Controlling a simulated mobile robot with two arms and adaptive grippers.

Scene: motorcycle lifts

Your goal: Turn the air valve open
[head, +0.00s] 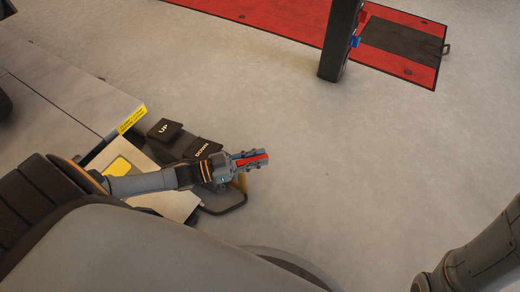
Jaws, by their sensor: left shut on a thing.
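My left gripper (260,158) reaches in from the left, just right of the foot pedals. It is shut on a red, bar-like piece (254,161), which looks like the air valve's lever. A little blue shows beside the red piece. The fingers cover much of it, so I cannot tell the lever's exact angle or see the valve body. My right arm (470,262) shows at the lower right; its gripper is out of view.
Black pedals marked UP (165,130) and DOWN (201,148) sit beside a grey lift platform (62,105). A black looped bar (232,206) lies below my left gripper. A dark post (340,45) and red lift (290,18) stand behind. The floor at centre right is clear.

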